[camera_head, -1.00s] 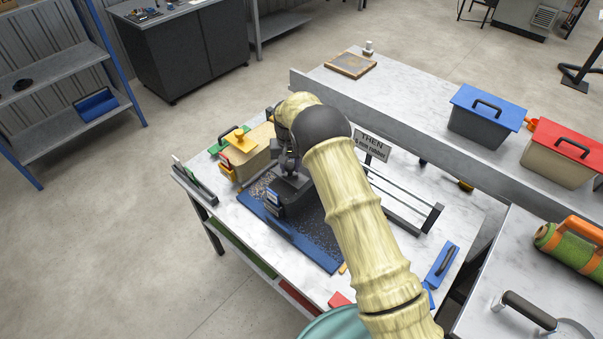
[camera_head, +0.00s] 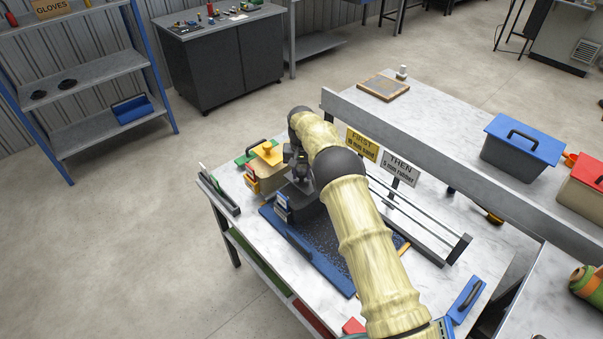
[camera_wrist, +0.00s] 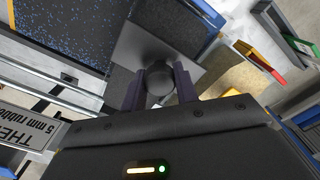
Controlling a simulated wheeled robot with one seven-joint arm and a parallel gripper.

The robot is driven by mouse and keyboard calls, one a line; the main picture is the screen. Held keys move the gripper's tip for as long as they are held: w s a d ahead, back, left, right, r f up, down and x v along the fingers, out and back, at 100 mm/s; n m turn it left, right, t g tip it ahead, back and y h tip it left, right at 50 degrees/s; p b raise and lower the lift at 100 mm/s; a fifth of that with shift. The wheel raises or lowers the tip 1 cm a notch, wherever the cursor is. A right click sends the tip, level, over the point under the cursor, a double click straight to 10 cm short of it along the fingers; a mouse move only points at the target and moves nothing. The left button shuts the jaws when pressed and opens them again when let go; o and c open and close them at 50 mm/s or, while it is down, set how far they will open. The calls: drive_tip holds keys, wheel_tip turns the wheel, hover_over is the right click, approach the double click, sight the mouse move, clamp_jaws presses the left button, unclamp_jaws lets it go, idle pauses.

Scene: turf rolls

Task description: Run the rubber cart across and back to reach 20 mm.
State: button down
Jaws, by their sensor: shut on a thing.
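The rubber cart (camera_head: 303,205) is a dark grey block with a small striped gauge on its near side. My gripper (camera_head: 299,172) is above the cart; the arm hides part of the bed's far side. In the wrist view my gripper (camera_wrist: 159,84) is shut on the cart's round black knob (camera_wrist: 160,70), one finger on each side. The cart's dark top (camera_wrist: 158,40) shows beneath it. I cannot read the gauge.
A yellow FIRST sign (camera_head: 362,145) and a white THEN 5 mm rubber sign (camera_head: 400,170) stand behind. Rails (camera_head: 420,222) lie to the right. A blue-lidded bin (camera_head: 522,145) stands on the back bench.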

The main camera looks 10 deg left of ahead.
drive_tip(key=shift+a, duration=0.1)
drive_tip(key=c, duration=1.1)
unclamp_jaws()
drive_tip(key=shift+o, duration=0.2)
drive_tip(key=shift+r, duration=0.1)
wheel_tip(320, 180, up, 17)
